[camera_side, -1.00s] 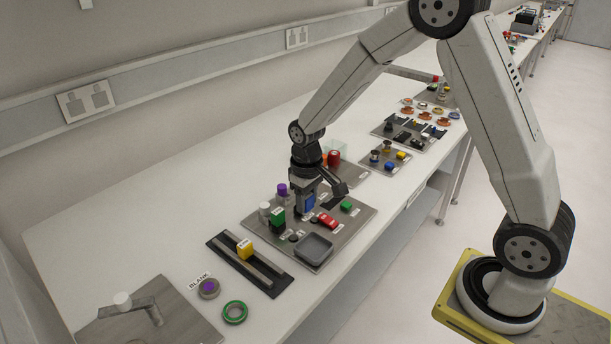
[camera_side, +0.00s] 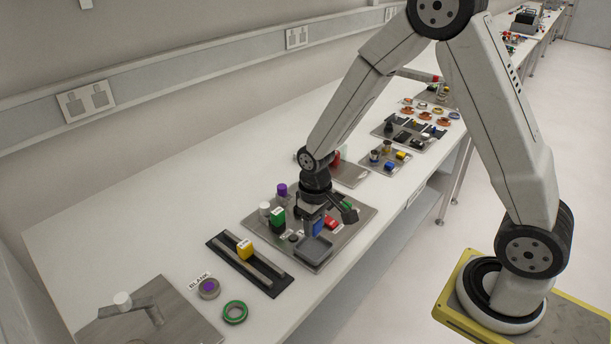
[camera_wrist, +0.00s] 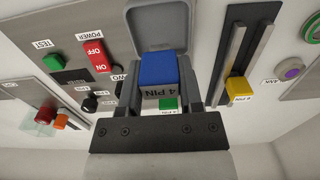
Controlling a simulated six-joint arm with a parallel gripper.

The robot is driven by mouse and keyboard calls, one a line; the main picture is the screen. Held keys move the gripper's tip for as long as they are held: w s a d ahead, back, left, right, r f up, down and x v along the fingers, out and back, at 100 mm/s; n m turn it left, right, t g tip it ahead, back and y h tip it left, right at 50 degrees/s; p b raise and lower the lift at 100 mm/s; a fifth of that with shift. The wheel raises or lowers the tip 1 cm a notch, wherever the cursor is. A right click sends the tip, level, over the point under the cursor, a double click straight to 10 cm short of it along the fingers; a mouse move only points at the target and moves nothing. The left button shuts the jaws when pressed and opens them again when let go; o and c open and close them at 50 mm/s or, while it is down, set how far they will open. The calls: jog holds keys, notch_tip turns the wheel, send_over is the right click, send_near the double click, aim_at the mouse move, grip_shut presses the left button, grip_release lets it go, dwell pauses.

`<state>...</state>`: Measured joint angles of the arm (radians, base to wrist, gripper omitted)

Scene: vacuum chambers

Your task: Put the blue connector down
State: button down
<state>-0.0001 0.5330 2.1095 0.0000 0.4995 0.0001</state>
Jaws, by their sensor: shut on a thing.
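My gripper (camera_side: 314,226) is shut on the blue connector (camera_wrist: 158,70), which carries a "4 PIN" label. In the side view the blue connector (camera_side: 318,228) shows as a small blue patch at the fingers. A shallow grey tray (camera_wrist: 148,12) lies just beyond the connector in the wrist view. In the side view the gripper hangs over or beside the back of this tray (camera_side: 313,254). I cannot tell the exact gap between connector and tray.
A metal panel (camera_side: 352,226) carries the red power switch (camera_wrist: 97,56), a green test button (camera_wrist: 53,62) and black sockets. A green connector (camera_wrist: 168,103) stands close to my fingers. A yellow connector (camera_side: 244,249) sits on a dark rail at the left.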

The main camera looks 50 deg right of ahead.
aim_at(314, 236)
jog(key=shift+f, duration=0.5)
jog(key=shift+f, duration=1.75)
jog(key=shift+f, duration=0.15)
jog(key=shift+c, duration=1.3)
grip_release()
jog(key=shift+r, duration=0.2)
jog(key=shift+r, duration=5.95)
